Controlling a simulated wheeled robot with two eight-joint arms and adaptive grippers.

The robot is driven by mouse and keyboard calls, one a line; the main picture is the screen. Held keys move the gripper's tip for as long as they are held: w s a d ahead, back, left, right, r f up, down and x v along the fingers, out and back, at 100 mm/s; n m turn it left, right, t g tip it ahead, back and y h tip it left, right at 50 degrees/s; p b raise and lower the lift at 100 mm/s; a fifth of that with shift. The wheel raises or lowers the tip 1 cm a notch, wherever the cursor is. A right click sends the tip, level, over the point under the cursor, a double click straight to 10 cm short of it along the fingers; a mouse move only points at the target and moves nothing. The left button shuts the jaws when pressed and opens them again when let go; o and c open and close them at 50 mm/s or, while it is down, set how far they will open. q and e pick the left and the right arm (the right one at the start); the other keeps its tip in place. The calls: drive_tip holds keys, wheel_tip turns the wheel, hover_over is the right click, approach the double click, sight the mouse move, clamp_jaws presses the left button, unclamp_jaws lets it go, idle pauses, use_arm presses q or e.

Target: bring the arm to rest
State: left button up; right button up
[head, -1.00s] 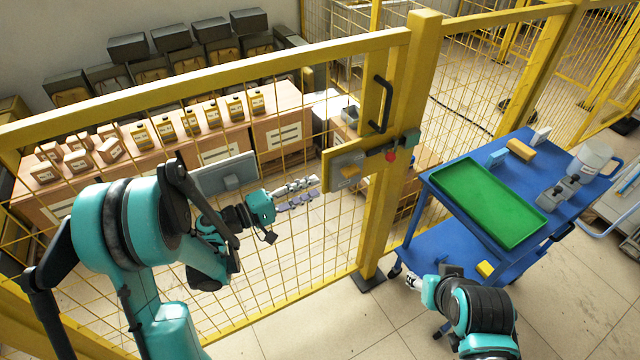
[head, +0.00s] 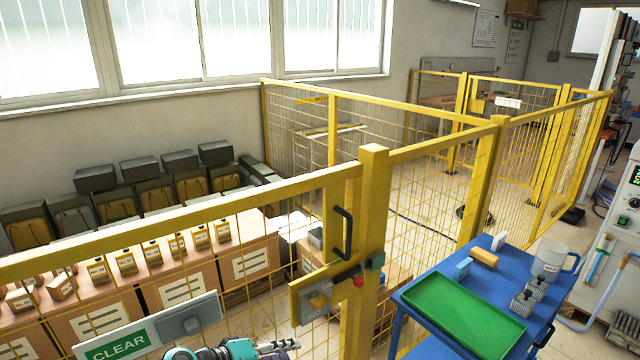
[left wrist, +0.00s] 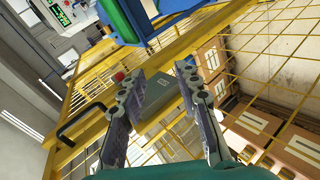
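My left gripper (head: 277,346) shows at the bottom edge of the head view, in front of the yellow mesh fence (head: 185,222). In the left wrist view its two fingers (left wrist: 160,108) stand apart with nothing between them. Beyond the fingers is the grey latch box (left wrist: 155,105) on the fence gate; the box also shows in the head view (head: 313,299). The gripper and the box look apart. Most of my left arm is below the head view. My right gripper is outside both views.
A blue cart (head: 408,297) with a green tray (head: 464,312) stands at the right, carrying a clear jug (head: 549,260). A sign reading CLEAR (head: 117,346) is at the lower left. Boxes and yellow-labelled containers (head: 124,263) stand behind the fence. A black handle (head: 343,233) is on the gate.

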use_arm(q)
drive_tip(key=s+a+m+y, duration=0.4)
drive_tip(key=s+a+y, duration=0.5)
drive_tip(key=s, duration=0.5)
drive_tip(key=shift+s+a+f+m+g, duration=0.25)
drive_tip(key=shift+s+m+g, duration=0.05)
drive_tip(key=shift+m, duration=0.1)
